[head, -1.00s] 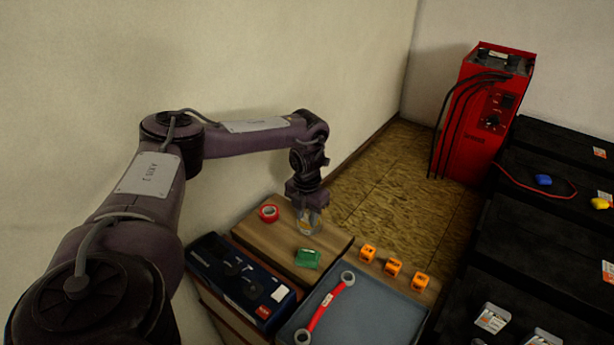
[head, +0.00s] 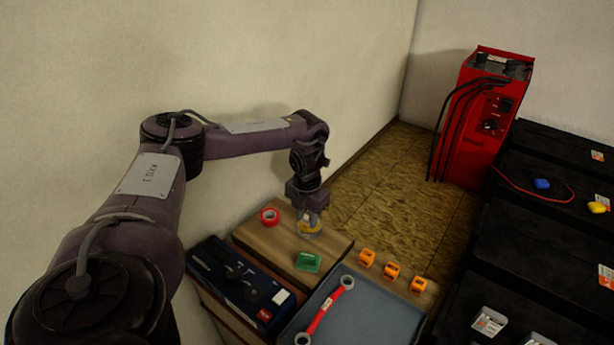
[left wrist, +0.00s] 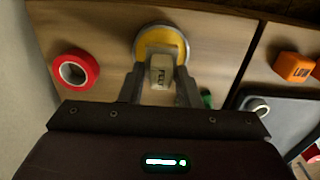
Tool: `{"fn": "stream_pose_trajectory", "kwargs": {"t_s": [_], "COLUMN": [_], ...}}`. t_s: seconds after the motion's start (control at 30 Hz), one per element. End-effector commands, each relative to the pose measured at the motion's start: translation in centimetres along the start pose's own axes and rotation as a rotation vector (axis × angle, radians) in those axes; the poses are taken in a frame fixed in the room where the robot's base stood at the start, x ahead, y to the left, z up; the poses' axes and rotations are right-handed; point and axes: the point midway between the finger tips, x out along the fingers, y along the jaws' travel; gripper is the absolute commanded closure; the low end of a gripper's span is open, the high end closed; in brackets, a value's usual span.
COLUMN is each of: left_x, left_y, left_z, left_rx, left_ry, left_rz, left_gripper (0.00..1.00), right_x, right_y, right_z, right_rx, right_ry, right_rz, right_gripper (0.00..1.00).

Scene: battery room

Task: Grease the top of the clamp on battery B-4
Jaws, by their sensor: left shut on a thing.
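My left gripper (head: 311,212) is shut on a small beige block with dark lettering (left wrist: 161,72). It points down over the wooden bench top. A round tin with a yellow inside (head: 308,230) stands on the bench under the gripper; it also shows in the left wrist view (left wrist: 150,40). The block overlaps the tin in that view; I cannot tell whether it touches the yellow. Black batteries (head: 540,240) stand at the right. Small silver fittings (head: 489,321) sit on the nearer one. I cannot read which battery is B-4. My right gripper is not in view.
On the bench are a red tape roll (head: 269,216), a green item (head: 307,262) and several orange blocks (head: 392,271). A red-handled wrench (head: 325,312) lies on a grey tray (head: 375,320). A dark blue box (head: 240,285) is at left. A red charger (head: 482,120) stands behind.

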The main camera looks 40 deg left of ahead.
Motion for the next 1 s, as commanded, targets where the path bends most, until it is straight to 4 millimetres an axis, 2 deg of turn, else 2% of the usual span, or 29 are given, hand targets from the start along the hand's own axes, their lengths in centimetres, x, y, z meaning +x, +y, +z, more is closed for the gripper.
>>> {"fn": "stream_pose_trajectory", "kwargs": {"t_s": [0.3, 0.7, 1.0], "left_x": [-2.2, -5.2, -5.5], "left_y": [0.0, 0.0, 0.0], "left_z": [0.0, 0.0, 0.0], "left_rx": [0.0, 0.0, -0.001], "left_ry": [-0.001, 0.0, -0.001], "left_rz": [0.0, 0.001, 0.0], "left_gripper": [0.88, 0.88, 0.88], "right_x": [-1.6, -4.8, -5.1], "right_y": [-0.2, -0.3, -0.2], "right_z": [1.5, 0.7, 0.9], "right_rx": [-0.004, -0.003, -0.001], "right_ry": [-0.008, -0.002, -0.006], "right_rz": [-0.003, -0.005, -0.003], "right_gripper": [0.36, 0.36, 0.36]}}
